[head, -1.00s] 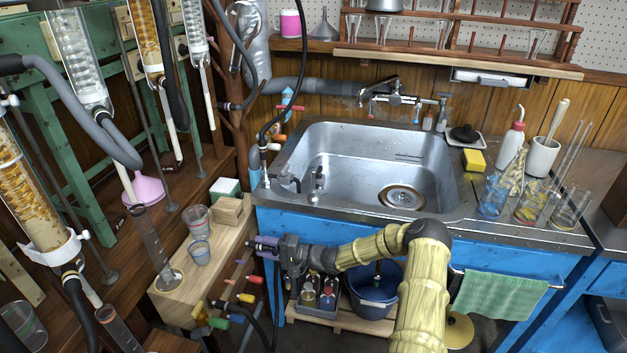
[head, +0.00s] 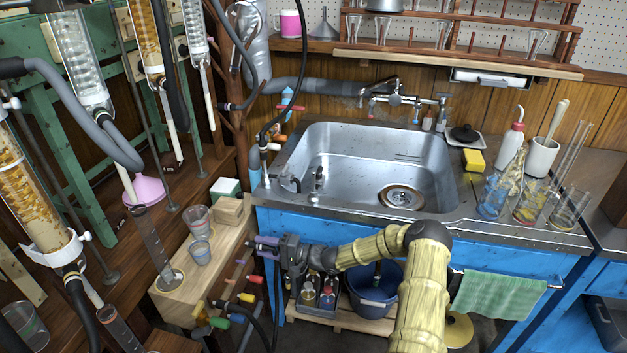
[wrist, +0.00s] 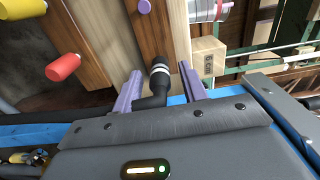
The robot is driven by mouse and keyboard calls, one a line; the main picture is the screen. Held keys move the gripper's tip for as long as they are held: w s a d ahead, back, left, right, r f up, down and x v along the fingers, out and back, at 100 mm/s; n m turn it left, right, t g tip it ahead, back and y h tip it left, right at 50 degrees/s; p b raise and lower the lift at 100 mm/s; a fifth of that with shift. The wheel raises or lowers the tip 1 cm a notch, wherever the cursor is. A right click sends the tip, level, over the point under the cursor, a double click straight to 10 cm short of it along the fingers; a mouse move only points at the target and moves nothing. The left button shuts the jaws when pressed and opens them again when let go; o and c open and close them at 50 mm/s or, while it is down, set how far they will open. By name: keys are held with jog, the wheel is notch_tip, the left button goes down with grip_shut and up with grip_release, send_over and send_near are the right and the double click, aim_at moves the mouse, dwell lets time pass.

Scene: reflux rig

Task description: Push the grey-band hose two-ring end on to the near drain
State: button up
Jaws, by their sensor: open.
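My gripper (head: 262,244) is at the left front of the sink cabinet, low beside the wooden bench, with its purple fingers pointing left. In the wrist view my gripper (wrist: 160,76) is open, with one finger on each side of a black hose end (wrist: 161,86). Pale grey banding shows near the hose's tip. A gap shows on both sides, so it is not clamped. The hose bends away to the left below the fingers. Small fittings (head: 316,180) stand at the sink's left front corner; I cannot tell which is the near drain.
Coloured pegs, such as a red one (wrist: 62,67) and a yellow one (head: 246,297), stick out beside the bench. Beakers (head: 197,219) stand on the bench (head: 165,300). A blue bucket (head: 375,300) sits below my arm.

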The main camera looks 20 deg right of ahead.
aim_at(268, 247)
dwell(0.3)
grip_shut()
jog(key=shift+s+d, duration=0.1)
jog(key=shift+d, duration=0.05)
jog(key=shift+p+v, duration=0.95)
jog(key=shift+v, duration=1.9)
